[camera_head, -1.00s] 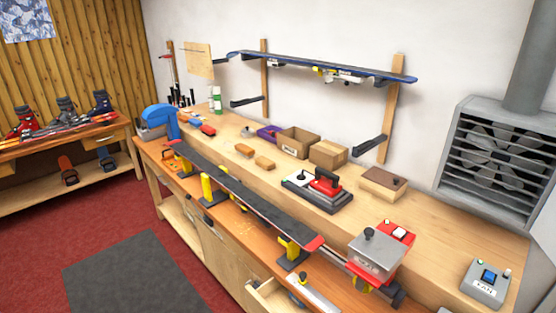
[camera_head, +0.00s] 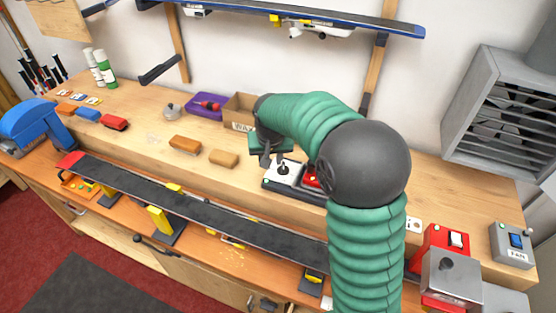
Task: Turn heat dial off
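A white panel with a black heat dial (camera_head: 283,170) sits on the dark base on the bench, left of the red iron (camera_head: 311,178). My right arm rises from the bottom and bends left over the iron, hiding much of it. My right gripper (camera_head: 272,159) points down just above and left of the dial. Its two dark fingers look apart with nothing between them. Whether a finger touches the dial cannot be told. My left gripper is not in view.
A cardboard box (camera_head: 238,112) and a purple bin (camera_head: 205,106) stand behind the gripper. Brown blocks (camera_head: 185,145) lie to the left. A clamped ski (camera_head: 200,209) runs along the front. A red switch box (camera_head: 443,243) and fan control (camera_head: 513,244) stand at right.

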